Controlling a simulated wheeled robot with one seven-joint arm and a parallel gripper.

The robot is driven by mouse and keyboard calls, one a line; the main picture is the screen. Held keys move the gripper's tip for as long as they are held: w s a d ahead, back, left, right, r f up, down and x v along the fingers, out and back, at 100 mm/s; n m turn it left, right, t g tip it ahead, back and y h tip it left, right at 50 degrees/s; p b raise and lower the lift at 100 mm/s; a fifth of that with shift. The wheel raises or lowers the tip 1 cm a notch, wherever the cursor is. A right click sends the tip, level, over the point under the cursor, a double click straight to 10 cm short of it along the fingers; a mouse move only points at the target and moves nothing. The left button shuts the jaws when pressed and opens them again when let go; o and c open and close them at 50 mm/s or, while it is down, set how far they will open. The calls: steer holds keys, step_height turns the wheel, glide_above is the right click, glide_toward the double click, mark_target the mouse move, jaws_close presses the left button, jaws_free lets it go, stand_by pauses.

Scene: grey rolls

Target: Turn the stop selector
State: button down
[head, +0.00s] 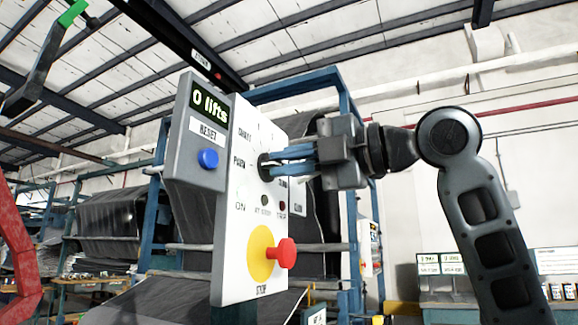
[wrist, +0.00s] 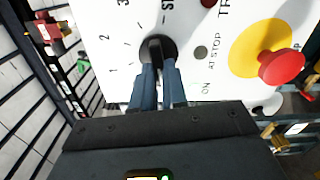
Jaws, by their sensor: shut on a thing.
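The stop selector (wrist: 156,48) is a round black knob with a raised bar, on a white control panel (head: 232,255) marked with printed numbers and words. My gripper (head: 272,163) reaches it from the right in the head view. In the wrist view, the blue fingers of my gripper (wrist: 157,70) are shut on the selector's bar, one on each side. In the head view the fingers and the panel's angle hide much of the knob.
A red mushroom button (head: 286,253) on a yellow disc sticks out below the selector. A grey box with a "0 lifts" display (head: 209,107) and a blue reset button (head: 208,158) is at the panel's left. Dark rolls (head: 110,238) hang on blue racks behind.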

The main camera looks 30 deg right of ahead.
steer(key=shift+f, duration=0.1)
stand_by(0.3)
steer(key=c, duration=1.2)
jaws_free()
steer(key=shift+o, duration=0.2)
steer(key=v, duration=0.7)
steer(key=shift+s+d+b, duration=0.2)
steer(key=shift+s+b, duration=0.15)
